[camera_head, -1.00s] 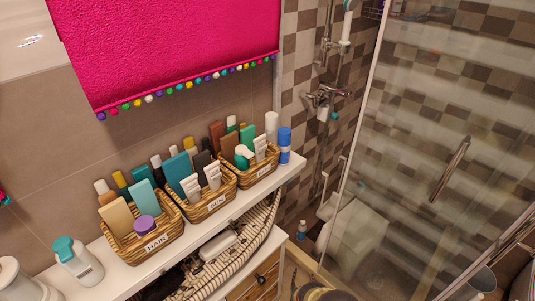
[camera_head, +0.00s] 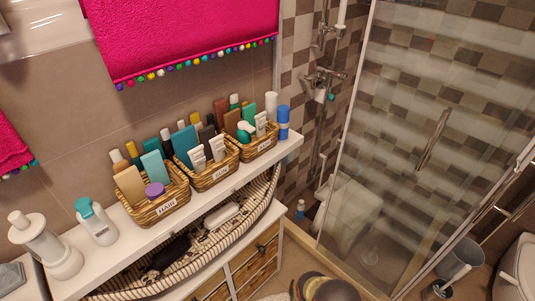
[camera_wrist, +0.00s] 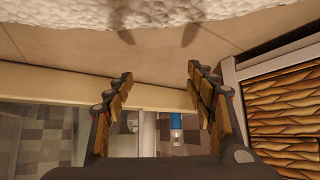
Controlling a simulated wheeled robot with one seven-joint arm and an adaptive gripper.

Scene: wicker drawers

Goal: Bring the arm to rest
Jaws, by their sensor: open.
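My gripper (camera_wrist: 160,82) is open and empty in the wrist view, its two fingers apart above the floor. A white fluffy mat (camera_wrist: 100,15) lies at the top of that view, and wicker drawer fronts (camera_wrist: 285,105) are at its right. In the head view, part of my arm (camera_head: 325,288) shows at the bottom edge, in front of the wicker drawers (camera_head: 258,262). The gripper's fingers cannot be made out there.
A white shelf (camera_head: 125,247) holds three wicker baskets of bottles, with a striped basket (camera_head: 215,232) beneath. The glass shower door (camera_head: 440,110) is at the right. A bin (camera_head: 460,257) and the toilet (camera_head: 520,265) stand at the lower right.

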